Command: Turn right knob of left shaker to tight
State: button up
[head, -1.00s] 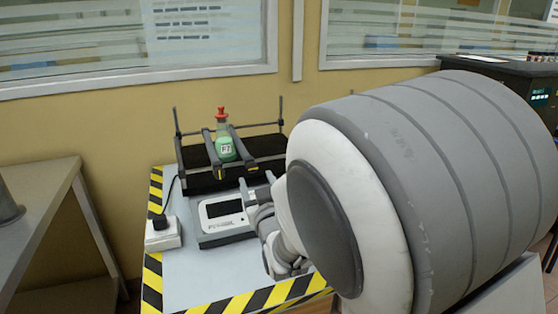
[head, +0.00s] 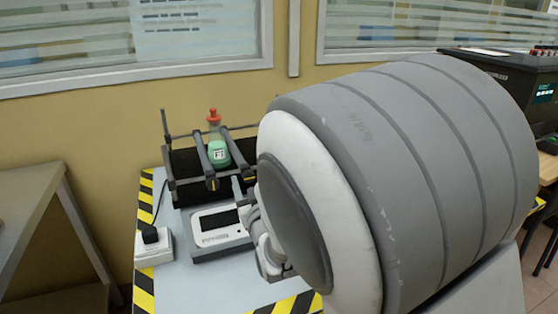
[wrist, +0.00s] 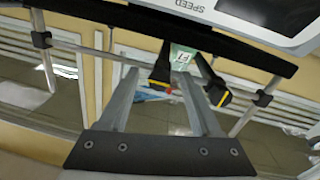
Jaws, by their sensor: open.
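The shaker (head: 222,240) has a white front panel and a black rack behind it. A flask (head: 218,153) with green liquid and a red stopper stands between two dark clamp bars. The left knob (head: 211,184) and right knob (head: 248,174) are black with yellow, at the bars' near ends. The wrist view looks inverted; there the right knob (wrist: 160,76) appears between the fingers of my gripper (wrist: 160,82), and the left knob (wrist: 218,92) lies outside them. My gripper is open. Whether the fingers touch the knob, I cannot tell. My arm hides much of the gripper in the head view.
The bench (head: 185,285) has yellow-black edge tape. A white socket box (head: 153,247) stands left of the shaker. A grey table (head: 35,215) is at the far left and a dark machine (head: 505,80) at the back right. My arm covers the bench's right part.

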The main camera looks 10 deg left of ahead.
jog(key=shift+c, duration=0.2)
grip_shut()
jog(key=shift+m+b, duration=0.4)
jog(key=shift+b, duration=0.1)
jog(key=m+b, duration=0.3)
jog(key=shift+f, duration=0.1)
jog(key=m+b, duration=0.2)
jog(key=m, duration=0.4)
jog(key=m+g, duration=0.1)
jog(key=m, duration=0.1)
jog(key=shift+r, duration=0.3)
jog(key=m, duration=0.5)
jog(key=shift+y, duration=0.3)
jog(key=shift+g, duration=0.3)
